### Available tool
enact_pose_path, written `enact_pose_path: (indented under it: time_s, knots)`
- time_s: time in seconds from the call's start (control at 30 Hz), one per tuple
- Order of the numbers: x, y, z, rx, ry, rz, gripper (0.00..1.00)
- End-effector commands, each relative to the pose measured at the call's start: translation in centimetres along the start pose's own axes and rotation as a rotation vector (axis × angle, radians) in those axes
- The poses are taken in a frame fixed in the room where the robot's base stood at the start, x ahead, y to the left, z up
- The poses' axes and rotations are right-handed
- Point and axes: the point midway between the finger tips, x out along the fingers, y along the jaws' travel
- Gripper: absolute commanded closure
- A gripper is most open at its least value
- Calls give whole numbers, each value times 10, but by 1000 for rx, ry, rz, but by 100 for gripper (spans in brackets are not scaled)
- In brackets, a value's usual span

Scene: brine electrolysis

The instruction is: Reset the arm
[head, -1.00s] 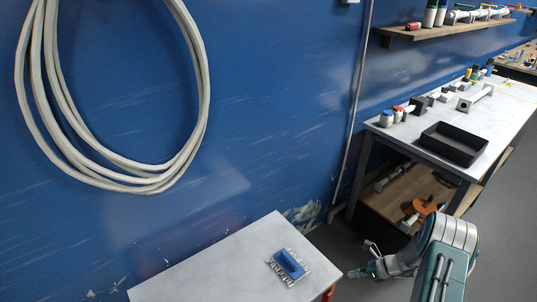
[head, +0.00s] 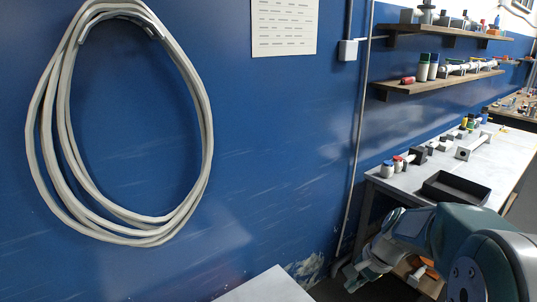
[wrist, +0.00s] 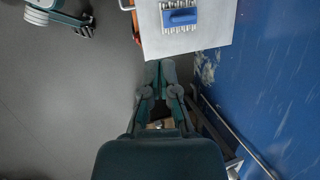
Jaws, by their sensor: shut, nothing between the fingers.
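My gripper (head: 362,274) is at the lower right of the head view, beside the blue wall and just right of the near white table. In the wrist view my gripper (wrist: 160,68) shows with its fingertips together and nothing between them. Its tips appear close to the edge of the white table (wrist: 205,42) in that picture; the height gap cannot be told. My arm is bent at the lower right of the head view.
A blue block on a pale rack (wrist: 180,17) lies on the near table. A long bench (head: 420,177) at right carries a black tray (head: 455,188) and several small containers. Shelves (head: 440,84) and a coiled hose (head: 62,150) are on the wall.

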Motion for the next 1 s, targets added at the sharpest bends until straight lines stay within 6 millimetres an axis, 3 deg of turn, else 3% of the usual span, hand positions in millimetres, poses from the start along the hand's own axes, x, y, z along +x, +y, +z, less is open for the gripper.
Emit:
enact_pose_path:
  time_s: [0.2, 0.6, 0.8, 1.0]
  knots:
    - [-41, 11, 54, -257, 123, 26, 100]
    - [-89, 56, 134, -703, 353, 88, 100]
    - [-101, 84, 162, -906, 471, 125, 100]
    - [-105, 101, 175, -1018, 540, 150, 100]
